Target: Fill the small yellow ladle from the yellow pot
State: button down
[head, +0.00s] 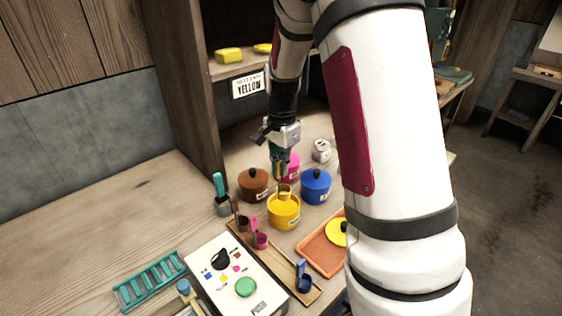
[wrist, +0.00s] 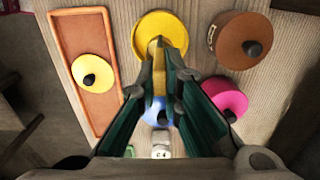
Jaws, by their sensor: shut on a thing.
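The yellow pot (head: 284,215) stands lidless on the bench; its rim and wall also show in the wrist view (wrist: 146,26). My gripper (head: 281,172) is above the pot, pointing down, with its green fingers (wrist: 160,75) closed on the small yellow ladle. The ladle (head: 284,189) hangs upright below the fingers, its lower end at the pot's mouth. In the wrist view the ladle (wrist: 157,65) shows between the fingers, over the pot. I cannot tell how deep its bowl is or whether it holds anything. The yellow lid (head: 337,233) lies on an orange tray (head: 313,258).
A brown pot (head: 254,184), a blue pot (head: 315,187) and a partly hidden pink pot (head: 293,166) stand close around. A wooden rack (head: 279,271) holds brown, pink and blue ladles in front. A control box (head: 232,275) is front left.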

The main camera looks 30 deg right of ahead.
jog(key=shift+f+b, duration=1.85)
jog(key=shift+f, duration=2.7)
